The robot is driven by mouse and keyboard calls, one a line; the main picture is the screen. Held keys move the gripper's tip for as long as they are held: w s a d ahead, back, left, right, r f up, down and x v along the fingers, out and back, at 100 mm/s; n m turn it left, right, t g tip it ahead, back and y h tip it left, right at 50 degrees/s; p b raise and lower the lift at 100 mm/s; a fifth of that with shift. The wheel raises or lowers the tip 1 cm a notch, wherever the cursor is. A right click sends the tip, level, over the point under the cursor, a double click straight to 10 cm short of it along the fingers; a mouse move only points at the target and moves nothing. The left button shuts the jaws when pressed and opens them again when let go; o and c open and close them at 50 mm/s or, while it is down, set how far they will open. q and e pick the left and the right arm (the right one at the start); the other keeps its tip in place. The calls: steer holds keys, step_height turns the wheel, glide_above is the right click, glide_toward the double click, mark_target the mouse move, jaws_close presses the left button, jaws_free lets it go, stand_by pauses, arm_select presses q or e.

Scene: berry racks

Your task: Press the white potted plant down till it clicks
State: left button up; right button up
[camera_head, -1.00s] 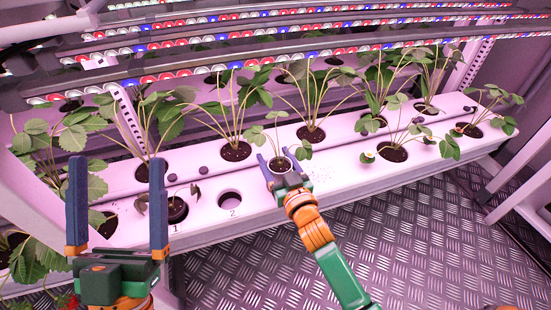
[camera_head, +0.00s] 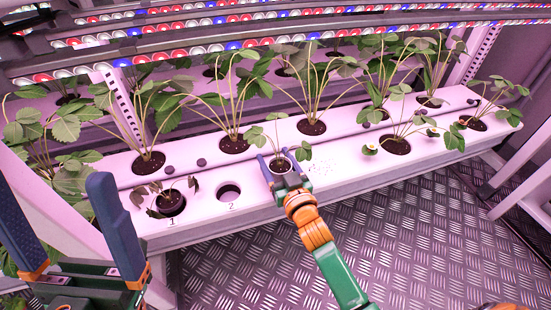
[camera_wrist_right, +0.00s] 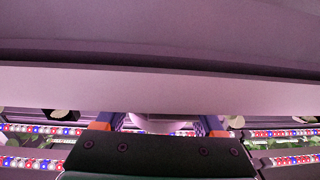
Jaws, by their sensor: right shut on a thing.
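The white potted plant (camera_head: 280,164) is a small white pot with dark soil and a few green leaves. It stands upright at the front of the white rack channel (camera_head: 330,160), right of hole 2. My right gripper (camera_head: 278,162) is shut on it, one blue finger at each side. How deep the pot sits in the channel is hidden by the gripper. In the right wrist view a strip of the white pot (camera_wrist_right: 160,123) shows between the fingers, under the channel's pale face. My left gripper (camera_head: 58,185) is open and empty at the lower left.
Hole 2 (camera_head: 229,193) is empty. A drooping plant in a dark pot (camera_head: 171,203) sits at hole 1. Several leafy plants stand along the back row. Rows of LED lamps (camera_head: 240,45) cross above them. The metal floor (camera_head: 400,240) in front is clear.

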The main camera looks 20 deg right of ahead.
steer(key=shift+f+b, duration=0.55)
steer(key=shift+f, duration=0.35)
stand_by(0.5)
steer(key=o, duration=1.5)
steer(key=shift+o, duration=0.3)
steer(key=shift+f, duration=0.1)
steer(key=shift+s, duration=0.1)
